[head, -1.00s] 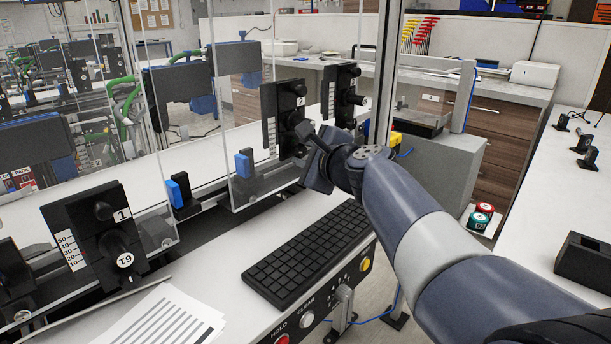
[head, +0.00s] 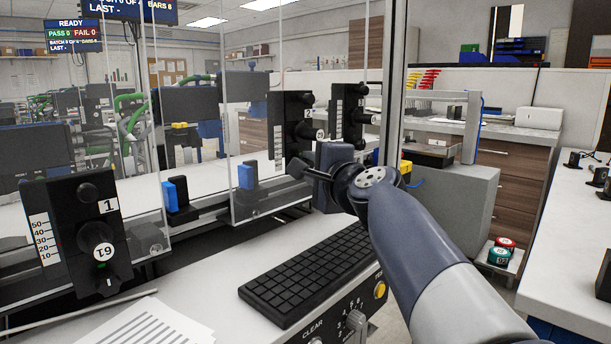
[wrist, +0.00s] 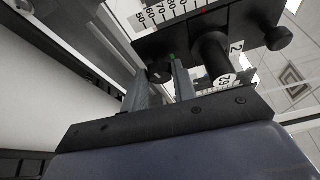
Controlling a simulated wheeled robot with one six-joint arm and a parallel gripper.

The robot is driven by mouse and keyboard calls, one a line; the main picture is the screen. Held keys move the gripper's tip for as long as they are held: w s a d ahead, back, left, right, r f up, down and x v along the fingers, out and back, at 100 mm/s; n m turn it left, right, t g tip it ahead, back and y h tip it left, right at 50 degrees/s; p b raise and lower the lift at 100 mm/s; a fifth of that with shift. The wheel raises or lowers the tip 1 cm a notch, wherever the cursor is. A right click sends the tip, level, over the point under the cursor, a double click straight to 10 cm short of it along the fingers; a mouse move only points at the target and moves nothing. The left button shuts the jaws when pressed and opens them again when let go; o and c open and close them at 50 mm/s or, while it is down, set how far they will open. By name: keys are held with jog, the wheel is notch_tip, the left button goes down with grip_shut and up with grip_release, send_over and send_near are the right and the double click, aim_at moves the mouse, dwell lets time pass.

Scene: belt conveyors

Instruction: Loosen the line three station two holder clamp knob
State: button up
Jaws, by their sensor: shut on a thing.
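The station two holder (head: 279,125) is a black upright plate with a white 2 label, a scale and a protruding numbered dial, behind the conveyor guard line in the head view. In the wrist view the holder plate (wrist: 187,35) runs across the top, with the numbered dial (wrist: 210,55) right of the fingers. My gripper (head: 298,168) is at the holder's lower end. In the wrist view my gripper (wrist: 165,78) has its fingers on both sides of a small dark clamp knob (wrist: 158,72), partly hidden between them. A green mark shows beside it.
The station one holder (head: 75,230) stands at the left front. Another similar holder (head: 345,115) stands just behind station two. Clear guard panels and blue-faced blocks (head: 177,192) line the conveyor. A keyboard (head: 305,275) lies below my arm.

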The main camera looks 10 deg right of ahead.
dwell(0.3)
jog(key=o, duration=1)
